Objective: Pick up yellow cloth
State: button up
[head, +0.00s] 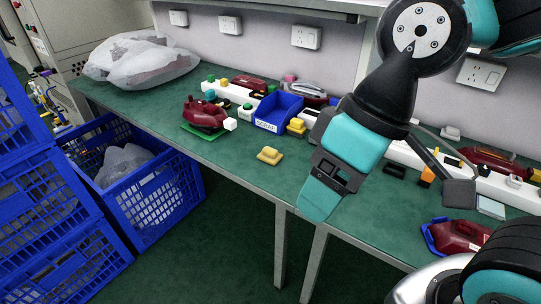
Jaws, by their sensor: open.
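A small yellow folded piece (270,156), which looks like the yellow cloth, lies on the green tabletop (230,165) near its front edge, in front of the blue bin. Another yellow block-like piece (296,126) is beside the bin's right end; I cannot tell whether it is cloth. My gripper (321,198) is to the right of the folded piece, pointing down near the table's front edge. It is seen side-on, apart from the yellow piece, with nothing visible in it. The jaws are open, though the gap between them is hidden.
A blue bin (279,112) and a dark red lamp (206,114) stand behind the folded piece. White bags (140,58) lie at the back left. Blue crates (155,195) stand on the floor at left. Another red lamp (458,237) is at right. Bare tabletop surrounds the folded piece.

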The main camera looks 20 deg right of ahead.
aim_at(268, 154)
jog(key=z, duration=0.8)
jog(key=k, duration=1.15)
jog(key=u, duration=1.7)
jog(key=i, duration=1.4)
jog(key=z, duration=0.6)
jog(key=i, duration=0.65)
jog(key=z, duration=0.7)
